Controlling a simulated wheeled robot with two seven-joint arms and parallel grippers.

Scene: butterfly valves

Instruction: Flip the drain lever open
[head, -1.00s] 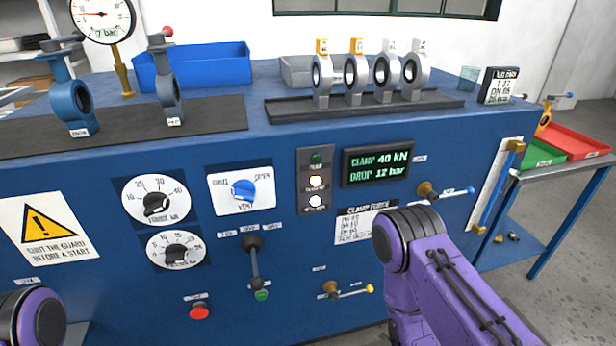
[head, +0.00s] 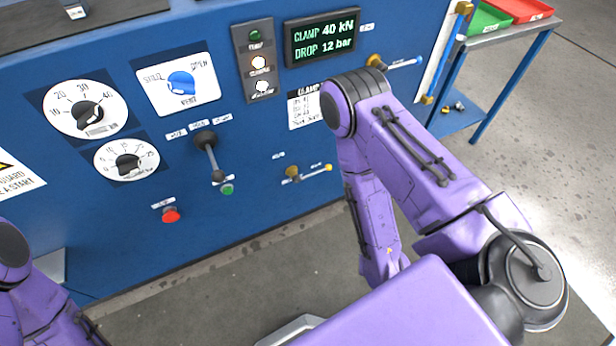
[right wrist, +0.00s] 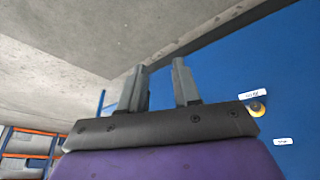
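Two small brass valves with levers are on the blue panel in the head view. The lower one has a thin lever with a yellow tip (head: 311,172), lying nearly level and pointing right. The upper one has a lever with a blue tip (head: 402,63), also pointing right. Their labels are too small to read, so I cannot tell by text which is the drain. My right gripper (right wrist: 160,82) shows in the right wrist view with its fingers apart and nothing between them. A brass fitting (right wrist: 258,109) is to its right on the panel. My left gripper is out of view.
A black ball-ended lever (head: 211,160), a red button (head: 170,215) and several dials are left of the yellow-tipped lever. A lit display (head: 321,37) is above. A side table with a red tray (head: 518,8) stands at the right. The floor before the panel is clear.

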